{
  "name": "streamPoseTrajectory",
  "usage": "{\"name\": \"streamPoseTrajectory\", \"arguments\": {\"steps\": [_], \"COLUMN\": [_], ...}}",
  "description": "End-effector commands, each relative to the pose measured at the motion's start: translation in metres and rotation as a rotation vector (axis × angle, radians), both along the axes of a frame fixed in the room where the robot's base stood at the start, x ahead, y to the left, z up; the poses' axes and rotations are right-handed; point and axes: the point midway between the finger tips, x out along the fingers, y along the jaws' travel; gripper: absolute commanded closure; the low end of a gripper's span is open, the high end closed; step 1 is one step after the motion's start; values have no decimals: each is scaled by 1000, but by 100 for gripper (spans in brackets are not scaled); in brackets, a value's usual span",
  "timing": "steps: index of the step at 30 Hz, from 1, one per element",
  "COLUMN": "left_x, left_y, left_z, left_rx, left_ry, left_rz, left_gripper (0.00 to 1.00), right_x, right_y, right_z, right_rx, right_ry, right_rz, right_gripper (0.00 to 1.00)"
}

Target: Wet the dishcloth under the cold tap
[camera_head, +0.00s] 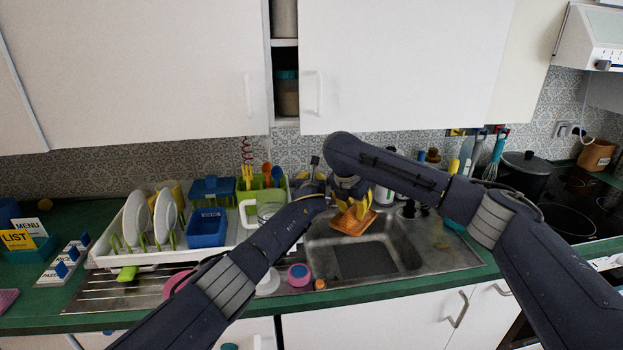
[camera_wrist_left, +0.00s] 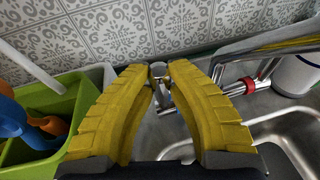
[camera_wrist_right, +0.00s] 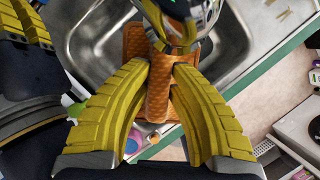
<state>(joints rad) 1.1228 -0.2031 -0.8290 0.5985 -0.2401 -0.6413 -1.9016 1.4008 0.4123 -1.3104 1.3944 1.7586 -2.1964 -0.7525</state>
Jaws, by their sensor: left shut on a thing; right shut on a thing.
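The orange dishcloth (camera_head: 352,224) hangs over the sink (camera_head: 395,250). My right gripper (camera_wrist_right: 160,75) is shut on the cloth, which also shows in the right wrist view (camera_wrist_right: 158,92), bunched between the yellow fingertips and spreading behind them. My left gripper (camera_wrist_left: 160,72) is at the wall behind the sink, its fingertips closed around a small chrome tap handle (camera_wrist_left: 163,98). A chrome spout (camera_wrist_left: 275,48) and a red-ringed fitting (camera_wrist_left: 249,86) are to its right. A shiny, partly cropped piece is above the cloth in the right wrist view; I cannot tell whether water runs.
A white dish rack (camera_head: 110,260) with plates and a blue tub (camera_head: 207,228) stands left of the sink. A pink-and-purple round item (camera_head: 299,275) sits at the front edge. A black pot (camera_head: 524,172) stands at the right. Cupboards hang above.

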Motion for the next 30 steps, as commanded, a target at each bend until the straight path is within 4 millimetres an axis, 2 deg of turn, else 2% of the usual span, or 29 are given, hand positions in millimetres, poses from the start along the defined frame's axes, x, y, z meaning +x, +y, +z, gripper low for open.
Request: {"name": "streamPoseTrajectory", "arguments": {"steps": [13, 14, 21, 30], "left_x": [-3, -3, -3, -3], "left_y": [0, 0, 0, 0], "left_z": [-2, -2, -2, -1], "left_rx": [1, 1, 1, 1], "left_ry": [-22, -22, -23, -23], "left_rz": [-1, -1, -1, -1], "left_gripper": [100, 81, 53, 53], "right_x": [0, 0, 0, 0], "right_y": [0, 0, 0, 0], "right_z": [0, 0, 0, 0], "right_rx": [0, 0, 0, 0], "right_ry": [0, 0, 0, 0], "right_rz": [0, 0, 0, 0], "right_gripper": [100, 100, 100, 100]}}
